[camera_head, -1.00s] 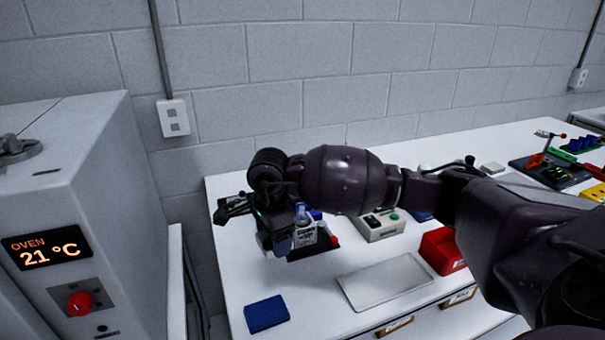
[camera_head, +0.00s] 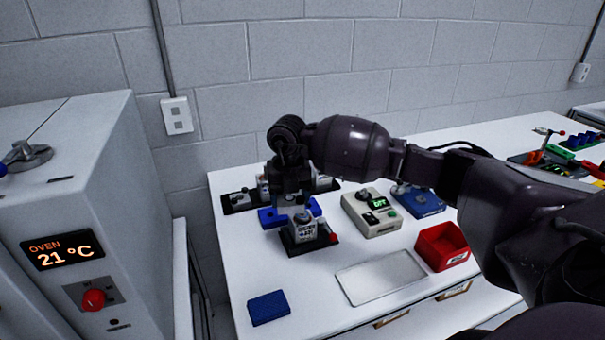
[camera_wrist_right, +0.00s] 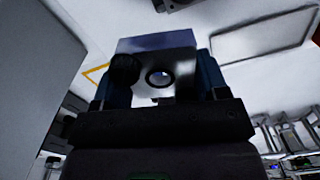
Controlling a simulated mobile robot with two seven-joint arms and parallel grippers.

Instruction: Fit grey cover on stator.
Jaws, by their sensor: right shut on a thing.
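My right gripper (camera_head: 290,200) hangs in the head view just above and behind a small jig (camera_head: 308,232) on a black base with a red knob. In the right wrist view the gripper (camera_wrist_right: 165,80) is shut on a grey block-like part with a round hole (camera_wrist_right: 180,50), seemingly the grey cover. A dark round knob shows beside the hole. The cover is hard to make out in the head view, where the gripper hides it. I cannot clearly tell the stator apart at the jig. My left gripper is not in view.
A blue tray (camera_head: 266,217) and a black rack (camera_head: 238,202) are behind the jig. A grey-green device (camera_head: 372,213), a blue device (camera_head: 418,201) and a red bin (camera_head: 441,246) stand to the right. A pale mat (camera_head: 381,278) and blue block (camera_head: 268,307) lie in front. An oven (camera_head: 95,200) is left.

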